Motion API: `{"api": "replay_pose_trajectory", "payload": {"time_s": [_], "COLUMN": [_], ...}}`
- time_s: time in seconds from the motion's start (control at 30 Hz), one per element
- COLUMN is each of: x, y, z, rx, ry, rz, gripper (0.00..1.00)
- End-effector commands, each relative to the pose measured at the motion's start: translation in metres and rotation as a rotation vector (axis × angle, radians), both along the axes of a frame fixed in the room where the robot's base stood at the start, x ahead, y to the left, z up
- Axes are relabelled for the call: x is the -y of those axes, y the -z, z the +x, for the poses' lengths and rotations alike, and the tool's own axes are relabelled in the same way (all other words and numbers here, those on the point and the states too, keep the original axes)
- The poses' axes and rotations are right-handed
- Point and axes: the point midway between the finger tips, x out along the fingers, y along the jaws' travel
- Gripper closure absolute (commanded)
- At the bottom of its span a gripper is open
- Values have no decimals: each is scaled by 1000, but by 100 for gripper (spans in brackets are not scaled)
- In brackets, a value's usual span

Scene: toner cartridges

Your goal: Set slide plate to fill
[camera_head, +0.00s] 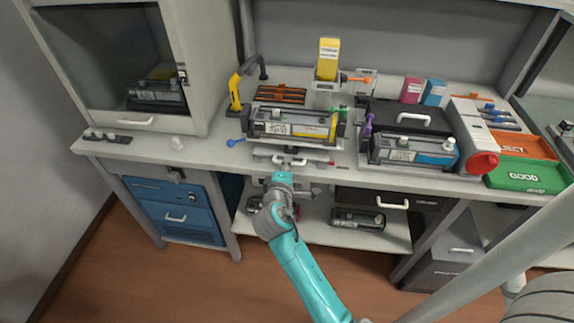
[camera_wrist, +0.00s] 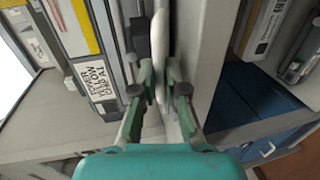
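The slide plate (camera_head: 305,154) is a flat grey plate under a toner cartridge (camera_head: 285,127) at the bench's front edge, left of centre. A white bar handle (camera_head: 290,162) is on its front; it also shows in the wrist view (camera_wrist: 161,38). My gripper (camera_head: 284,172) is at this handle. In the wrist view my gripper's teal fingers (camera_wrist: 160,88) stand close on both sides of the white bar and appear shut on it. The cartridge has a yellow stripe and a white label. I cannot read any fill mark on the plate.
A yellow bottle (camera_head: 328,58) stands upright behind the fixture. A blue-ended lever (camera_head: 236,142) sticks out left of it. A blue cabinet (camera_head: 172,205) and a shelf with a cartridge (camera_head: 357,219) are below.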

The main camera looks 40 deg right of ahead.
Motion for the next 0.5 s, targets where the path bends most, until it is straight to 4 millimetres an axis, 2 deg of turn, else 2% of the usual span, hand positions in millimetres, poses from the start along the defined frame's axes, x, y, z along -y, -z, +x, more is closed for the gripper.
{"api": "replay_pose_trajectory", "payload": {"time_s": [0.17, 0.27, 0.5], "x": [1, 9, 56], "y": [0, 0, 0], "z": [1, 7, 43], "rx": [-1, 1, 0], "ry": [0, 2, 3], "rz": [1, 1, 0], "gripper": [100, 100, 100]}}
